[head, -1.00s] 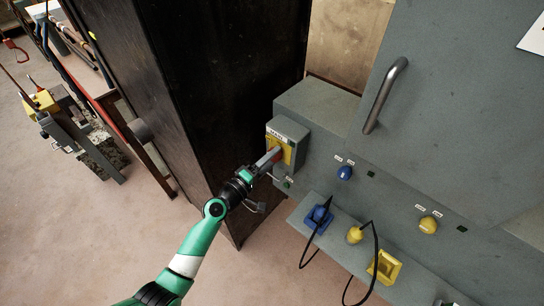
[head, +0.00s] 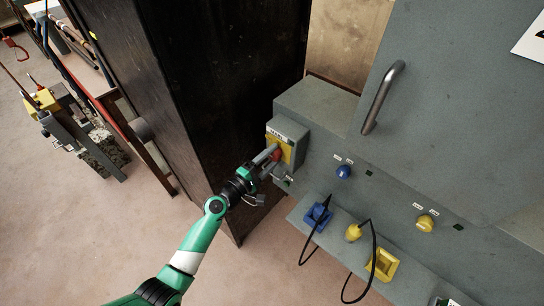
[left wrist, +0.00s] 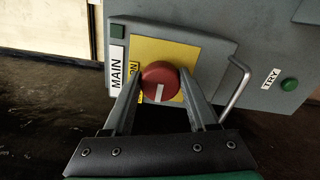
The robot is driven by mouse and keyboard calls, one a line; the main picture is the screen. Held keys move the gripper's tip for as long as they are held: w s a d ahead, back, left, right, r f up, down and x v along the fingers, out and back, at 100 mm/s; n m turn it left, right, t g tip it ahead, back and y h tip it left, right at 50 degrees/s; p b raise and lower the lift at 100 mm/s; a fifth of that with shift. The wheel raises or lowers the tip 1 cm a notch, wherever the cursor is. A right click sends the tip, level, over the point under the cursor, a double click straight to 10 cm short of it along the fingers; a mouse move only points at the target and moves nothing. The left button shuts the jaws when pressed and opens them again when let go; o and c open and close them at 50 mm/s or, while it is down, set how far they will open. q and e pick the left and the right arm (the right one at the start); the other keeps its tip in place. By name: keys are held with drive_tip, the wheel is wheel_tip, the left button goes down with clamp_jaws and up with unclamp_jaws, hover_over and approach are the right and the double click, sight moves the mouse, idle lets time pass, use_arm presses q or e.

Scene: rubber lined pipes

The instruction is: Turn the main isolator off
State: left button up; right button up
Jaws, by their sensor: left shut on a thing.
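The main isolator is a grey box (head: 290,130) with a yellow plate (left wrist: 190,53) and a round red knob (left wrist: 160,78). A "MAIN" label (left wrist: 117,72) and part of an "ON" label show beside the knob in the left wrist view. A short white mark on the knob points toward my gripper's base in that view. My left gripper (head: 274,152) has its fingers on either side of the knob and is shut on it. The fingers hide part of the plate and any other position label. My right gripper is not in view.
The isolator sits on a grey cabinet beside a tall dark cabinet (head: 200,90). A metal handle (head: 383,97) stands out on the right. Blue (head: 318,214) and yellow (head: 353,232) plugs with black cables are below. A green button (left wrist: 290,84) is marked "TRY".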

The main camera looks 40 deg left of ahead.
use_arm(q)
drive_tip(key=o, duration=1.4)
drive_tip(key=shift+c, duration=0.2)
drive_tip(key=s+p, duration=0.1)
drive_tip(key=s, duration=1)
drive_tip(key=shift+s+d, duration=0.25)
drive_tip(key=shift+s, duration=0.05)
drive_tip(key=shift+d, duration=0.1)
